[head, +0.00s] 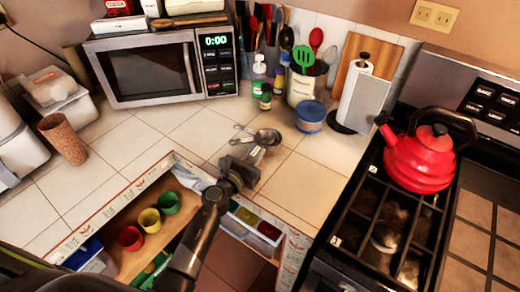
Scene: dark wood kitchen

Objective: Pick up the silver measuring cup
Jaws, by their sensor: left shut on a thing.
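The silver measuring cup (268,136) is on the tiled counter near the middle of the head view, with its round bowl facing up. It looks like part of a small set of silver cups or spoons with handles pointing left. My left gripper (250,157) reaches over the counter's front edge and is shut at the near side of the cup. The fingers hide the part they hold. I cannot tell whether the cup is lifted off the tiles. My right gripper is not in view.
An open drawer (110,207) with red, yellow and green cups lies below the counter edge. A blue-lidded tub (311,113), a paper towel holder (362,95) and utensil crocks stand behind the cup. A red kettle (420,160) sits on the stove. Bare tiles (300,182) lie to the right.

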